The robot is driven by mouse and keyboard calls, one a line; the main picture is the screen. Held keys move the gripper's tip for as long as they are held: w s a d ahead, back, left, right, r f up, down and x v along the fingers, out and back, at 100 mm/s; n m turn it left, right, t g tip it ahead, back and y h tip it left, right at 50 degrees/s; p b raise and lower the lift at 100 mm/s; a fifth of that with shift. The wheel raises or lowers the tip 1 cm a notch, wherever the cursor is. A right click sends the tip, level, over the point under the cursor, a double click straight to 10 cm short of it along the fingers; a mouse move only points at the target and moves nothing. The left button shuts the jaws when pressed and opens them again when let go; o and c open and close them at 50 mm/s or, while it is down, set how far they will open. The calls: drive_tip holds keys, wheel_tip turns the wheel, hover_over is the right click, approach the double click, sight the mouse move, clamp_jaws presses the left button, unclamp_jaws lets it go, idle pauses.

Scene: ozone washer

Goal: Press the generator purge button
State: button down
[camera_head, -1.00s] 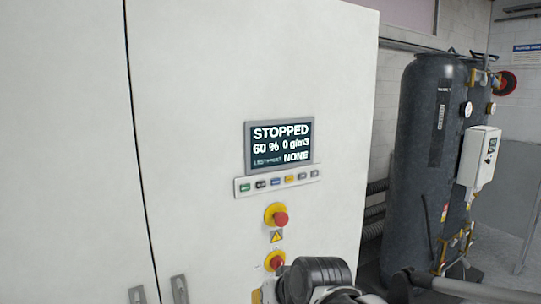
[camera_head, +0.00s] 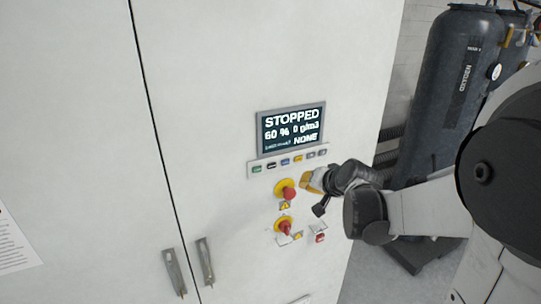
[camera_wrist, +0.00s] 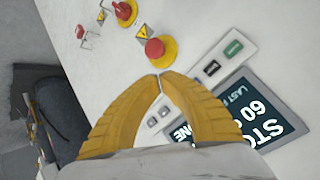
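The generator's white cabinet carries a display (camera_head: 291,129) reading STOPPED, 60 % and NONE. Under it is a strip of small buttons: green (camera_head: 257,169), black (camera_head: 271,166), blue (camera_head: 285,161), yellow (camera_head: 298,158) and two grey ones (camera_head: 317,154). Their labels are too small to tell which is purge. My gripper (camera_head: 309,182) is just below the strip's right end, beside the upper red button. In the wrist view, the yellow fingertips (camera_wrist: 158,75) meet with nothing between them. The fingers hide the middle of the strip; the green (camera_wrist: 233,47) and black (camera_wrist: 212,67) buttons show. Contact cannot be told.
An upper red mushroom button (camera_head: 290,193) on a yellow base is close left of my gripper. A lower one (camera_head: 285,227) and a small red switch (camera_head: 320,238) sit below. Door handles (camera_head: 206,262) protrude at lower left. A dark oxygen tank (camera_head: 455,95) stands behind right.

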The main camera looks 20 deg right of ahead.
approach(286, 169)
drive_tip(key=shift+s+f+b+x, duration=0.1)
drive_tip(key=shift+b+x, duration=0.05)
drive_tip(key=shift+x, duration=0.75)
drive_tip(key=shift+s+f+b+x, duration=0.1)
drive_tip(key=shift+f+x, duration=0.05)
drive_tip(key=shift+x, duration=0.75)
drive_tip(key=shift+s+f+b+x, duration=0.1)
drive_tip(key=shift+b+x, duration=0.05)
drive_tip(key=shift+x, duration=0.8)
drive_tip(key=shift+w+d, duration=0.1)
drive_tip(key=shift+w, duration=0.1)
drive_tip(key=shift+w, duration=0.25)
drive_tip(key=shift+w+b, duration=0.35)
drive_tip(key=shift+s, duration=0.85)
